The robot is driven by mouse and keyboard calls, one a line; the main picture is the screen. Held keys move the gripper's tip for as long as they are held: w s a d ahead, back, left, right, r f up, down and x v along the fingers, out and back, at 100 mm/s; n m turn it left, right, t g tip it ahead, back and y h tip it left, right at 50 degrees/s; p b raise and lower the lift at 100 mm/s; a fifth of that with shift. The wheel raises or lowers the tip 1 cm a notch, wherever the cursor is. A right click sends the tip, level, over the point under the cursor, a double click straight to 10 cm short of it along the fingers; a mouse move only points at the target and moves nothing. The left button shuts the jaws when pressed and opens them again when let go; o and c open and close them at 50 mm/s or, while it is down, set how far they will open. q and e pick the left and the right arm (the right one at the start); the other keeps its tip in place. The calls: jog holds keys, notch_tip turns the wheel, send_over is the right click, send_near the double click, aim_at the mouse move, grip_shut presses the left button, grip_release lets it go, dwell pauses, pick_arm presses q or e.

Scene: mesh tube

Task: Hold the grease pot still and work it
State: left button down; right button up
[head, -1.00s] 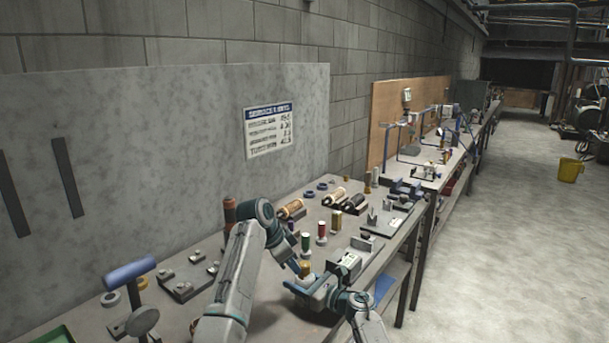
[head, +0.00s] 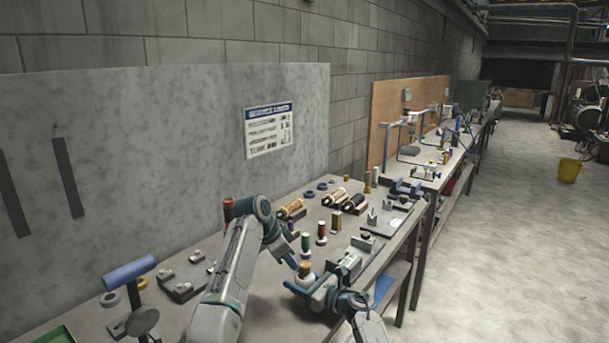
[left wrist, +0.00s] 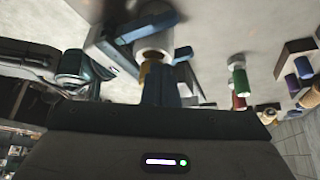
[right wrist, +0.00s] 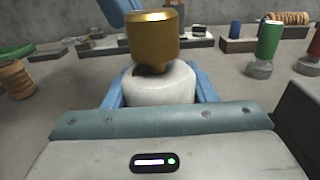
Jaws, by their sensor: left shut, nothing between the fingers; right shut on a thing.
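The grease pot (right wrist: 160,85) has a pale, rounded body with a brass-coloured cylindrical top (right wrist: 152,38). It stands upright between the fingers of my right gripper (head: 308,287), which is shut on its pale body above the bench. My left gripper (head: 294,264) is shut and empty, close beside the brass top. Its blue fingers (left wrist: 163,85) point at the pot in the left wrist view, where the pale body (left wrist: 155,42) shows beyond them. A blue fingertip also shows behind the brass top in the right wrist view. I cannot tell whether it touches the top.
Green (head: 305,245) and red (head: 321,232) spools stand behind the pot on the bench. A small pale-topped device (head: 347,265) lies just right of my right gripper. A dark block with knobs (head: 183,285) and a blue T-handle (head: 129,272) are at the left.

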pick_arm(q)
jog(key=shift+w+d, duration=0.1)
jog(key=shift+w, duration=0.1)
dwell(0.4)
notch_tip(320, 180, up, 6)
jog(key=a, duration=0.1)
dwell(0.8)
notch_tip(320, 180, down, 6)
jog(key=s+d, duration=0.1)
jog(key=s, duration=0.1)
jog(key=shift+s+d, duration=0.15)
jog(key=shift+s, duration=0.1)
dwell(0.6)
jog(key=shift+w+d, duration=0.2)
dwell(0.6)
